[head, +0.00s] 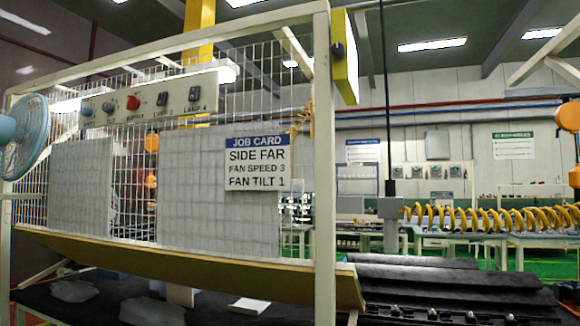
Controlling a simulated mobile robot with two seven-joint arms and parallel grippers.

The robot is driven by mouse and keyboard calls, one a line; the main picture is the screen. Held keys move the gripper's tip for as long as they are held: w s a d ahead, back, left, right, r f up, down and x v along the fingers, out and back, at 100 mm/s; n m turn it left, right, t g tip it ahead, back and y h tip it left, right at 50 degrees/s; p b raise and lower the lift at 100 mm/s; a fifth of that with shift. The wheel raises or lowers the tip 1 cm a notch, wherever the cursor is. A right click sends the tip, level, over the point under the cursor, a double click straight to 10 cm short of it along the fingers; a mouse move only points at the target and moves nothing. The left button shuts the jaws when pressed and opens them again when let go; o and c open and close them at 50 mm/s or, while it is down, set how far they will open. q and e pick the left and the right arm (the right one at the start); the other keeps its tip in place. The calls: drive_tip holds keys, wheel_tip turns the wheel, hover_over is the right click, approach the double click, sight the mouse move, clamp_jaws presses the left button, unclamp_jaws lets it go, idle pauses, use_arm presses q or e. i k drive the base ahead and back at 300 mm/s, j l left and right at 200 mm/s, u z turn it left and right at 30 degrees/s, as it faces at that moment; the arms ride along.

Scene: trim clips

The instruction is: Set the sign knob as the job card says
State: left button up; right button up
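The job card (258,163) hangs on the wire mesh. It reads SIDE FAR, FAN SPEED 3, FAN TILT 1. A yellow sign box (347,70) is seen nearly edge-on at the top of the frame's right post. A dark knob (338,50) sticks out on its left side; its setting cannot be read. A pale control panel (150,97) on the mesh carries small knobs (108,107), a red button (133,102) and switches labelled LAMP 3 and LAMP 4. A blue fan (24,138) stands at the left edge. Neither of my grippers is in view.
A cream frame post (324,170) stands near the middle, with a wooden ledge (200,268) along the mesh. Below lie a white block (249,306) and clear lumpy pieces (152,310) on a dark surface. A yellow coiled hose (490,217) hangs at right.

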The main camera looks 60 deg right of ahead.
sight(338, 50)
drive_tip(key=z, duration=1.65)
